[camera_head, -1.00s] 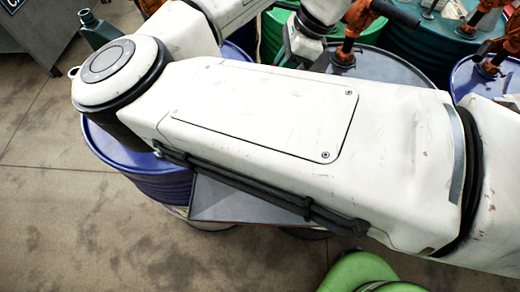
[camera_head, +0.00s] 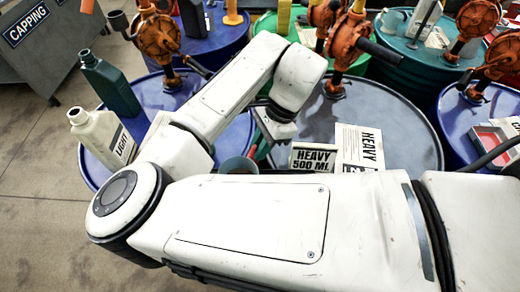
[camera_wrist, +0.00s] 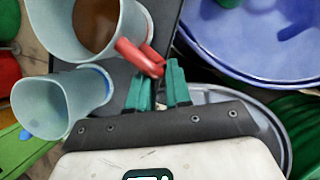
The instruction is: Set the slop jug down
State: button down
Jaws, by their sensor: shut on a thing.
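In the wrist view, a pale blue-grey jug (camera_wrist: 72,28) with brown liquid inside and a red handle (camera_wrist: 140,57) is at the upper left. My gripper (camera_wrist: 163,68) has teal fingers shut on that red handle. The jug's base is hidden, so I cannot tell whether it touches a surface. A second pale vessel (camera_wrist: 62,105) with a blue band lies just below it in the picture. In the head view, a blue-grey cup (camera_head: 238,166) shows partly behind my arm; I cannot tell which vessel it is. My fingers there are mostly hidden.
A white LIGHT bottle (camera_head: 100,140) and a dark green bottle (camera_head: 108,84) stand on the left blue drum (camera_head: 155,92). A HEAVY 500 ML card (camera_head: 313,157) and HEAVY box (camera_head: 360,145) stand on the grey drum top (camera_head: 405,125). Orange pumps (camera_head: 350,45) rise behind.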

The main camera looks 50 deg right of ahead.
notch_tip(320, 180, down, 2)
jog(key=shift+f, duration=0.1)
jog(key=c, duration=1.1)
grip_release()
jog(key=shift+o, duration=0.2)
jog(key=v, duration=1.2)
jog(key=shift+d, duration=0.1)
